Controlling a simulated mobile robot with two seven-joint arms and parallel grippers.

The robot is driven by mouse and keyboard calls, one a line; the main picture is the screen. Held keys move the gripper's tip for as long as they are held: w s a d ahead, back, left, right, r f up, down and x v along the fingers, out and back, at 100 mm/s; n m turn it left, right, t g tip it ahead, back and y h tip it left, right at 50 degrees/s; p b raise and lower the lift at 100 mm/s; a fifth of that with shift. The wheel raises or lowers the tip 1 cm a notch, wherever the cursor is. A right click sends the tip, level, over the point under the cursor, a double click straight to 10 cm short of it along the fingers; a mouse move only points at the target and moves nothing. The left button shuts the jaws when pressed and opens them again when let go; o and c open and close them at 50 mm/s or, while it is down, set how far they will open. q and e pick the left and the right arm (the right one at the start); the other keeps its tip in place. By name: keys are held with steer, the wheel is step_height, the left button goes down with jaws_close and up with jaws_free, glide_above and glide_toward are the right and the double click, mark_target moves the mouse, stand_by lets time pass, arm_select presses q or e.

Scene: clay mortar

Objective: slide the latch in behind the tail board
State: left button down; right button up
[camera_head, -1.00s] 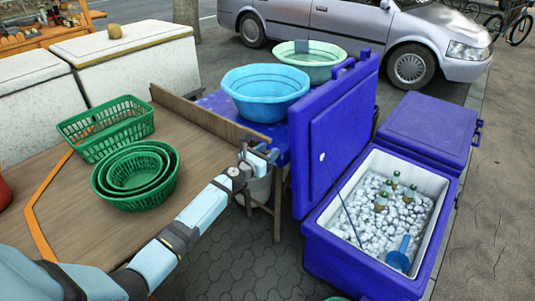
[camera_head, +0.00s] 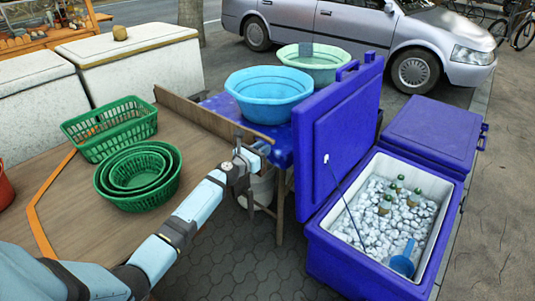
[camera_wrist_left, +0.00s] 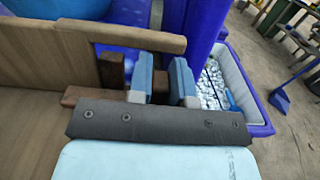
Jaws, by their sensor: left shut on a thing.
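The tail board (camera_head: 215,118) is a brown wooden plank standing along the far edge of the wooden table; its end shows at the upper left of the left wrist view (camera_wrist_left: 120,36). My left gripper (camera_head: 257,151) is by the right end of that board, past the table edge. In the left wrist view its two blue fingers (camera_wrist_left: 161,82) are shut on a dark brown wooden piece, the latch (camera_wrist_left: 160,88). A dark upright block (camera_wrist_left: 112,71) stands just left of the fingers. The gripper body hides part of the latch, so I cannot tell how far it reaches behind the board.
Green baskets (camera_head: 112,127) sit on the table (camera_head: 75,205). A blue basin (camera_head: 268,88) stands on the blue-topped stand beyond the board. An open blue cooler (camera_head: 335,245) with ice and bottles is right of my arm.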

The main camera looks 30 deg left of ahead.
arm_select(q)
steer(key=shift+a+r, duration=0.1)
steer(key=shift+a, duration=0.1)
steer(key=c, duration=1.2)
jaws_free()
steer(key=shift+o, duration=0.8)
steer(key=shift+a, duration=0.1)
steer(key=s+a+p, duration=0.1)
steer(key=s+a, duration=0.1)
steer(key=s, duration=1.1)
steer(key=shift+s+a+p, duration=0.2)
steer(key=shift+s+p, duration=0.1)
arm_select(e)
steer(key=shift+r, duration=0.3)
